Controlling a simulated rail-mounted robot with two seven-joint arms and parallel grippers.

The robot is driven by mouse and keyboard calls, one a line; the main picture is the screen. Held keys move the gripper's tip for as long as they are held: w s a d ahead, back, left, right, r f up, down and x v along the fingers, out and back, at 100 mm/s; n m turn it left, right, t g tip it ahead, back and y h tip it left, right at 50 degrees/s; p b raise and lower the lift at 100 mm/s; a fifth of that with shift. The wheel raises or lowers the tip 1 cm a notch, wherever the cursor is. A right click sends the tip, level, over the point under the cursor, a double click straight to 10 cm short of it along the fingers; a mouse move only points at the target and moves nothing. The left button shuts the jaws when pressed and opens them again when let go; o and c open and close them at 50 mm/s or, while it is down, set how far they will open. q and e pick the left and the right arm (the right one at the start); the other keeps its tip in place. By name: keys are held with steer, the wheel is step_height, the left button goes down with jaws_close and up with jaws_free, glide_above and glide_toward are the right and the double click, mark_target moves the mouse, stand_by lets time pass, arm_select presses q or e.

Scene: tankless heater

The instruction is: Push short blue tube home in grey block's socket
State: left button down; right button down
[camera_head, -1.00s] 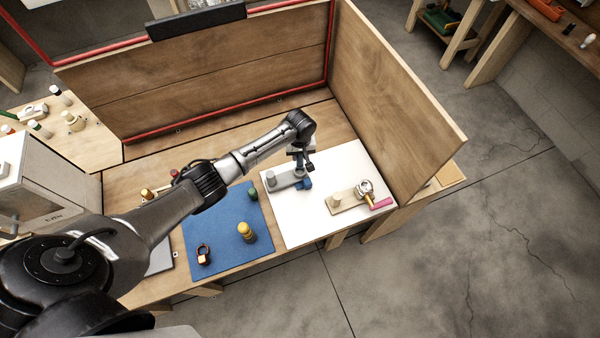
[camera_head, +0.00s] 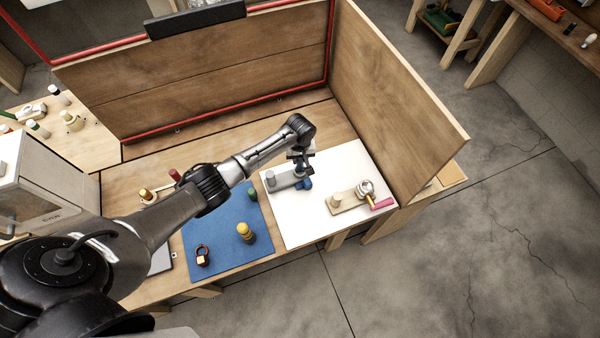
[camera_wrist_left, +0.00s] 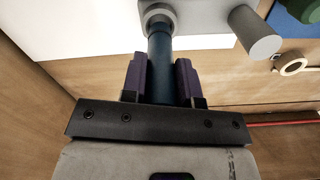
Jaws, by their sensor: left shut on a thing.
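The short blue tube (camera_wrist_left: 160,62) is between the two dark purple fingers of my left gripper (camera_wrist_left: 160,76) in the left wrist view. The gripper is shut on it. The tube's far end meets the round socket ring (camera_wrist_left: 157,16) of the grey block (camera_wrist_left: 212,10); how deep it sits inside I cannot tell. In the head view the grey block (camera_head: 284,181) lies on the white sheet, with my left gripper (camera_head: 303,170) over its right end. Some blue (camera_head: 305,184) shows there below the fingers. My right gripper is not in view.
A beige block with a metal ring and a pink-handled part (camera_head: 380,204) stands to the right on the white sheet (camera_head: 310,226). A blue mat (camera_head: 220,250) holds a yellow piece (camera_head: 245,231). A tall wooden panel (camera_head: 400,110) stands behind the sheet.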

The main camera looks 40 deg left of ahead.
arm_select(q)
steer(key=shift+f, duration=0.35)
stand_by(0.6)
steer(key=shift+f+b, duration=0.35)
steer(key=shift+f, duration=0.1)
steer(key=shift+f+b, duration=0.35)
steer(key=shift+f, duration=0.3)
stand_by(0.8)
steer(key=c, duration=0.8)
jaws_free()
steer(key=shift+r, duration=0.1)
steer(key=shift+r, duration=0.3)
step_height(320, 180, up, 13)
steer(key=shift+p, duration=0.7)
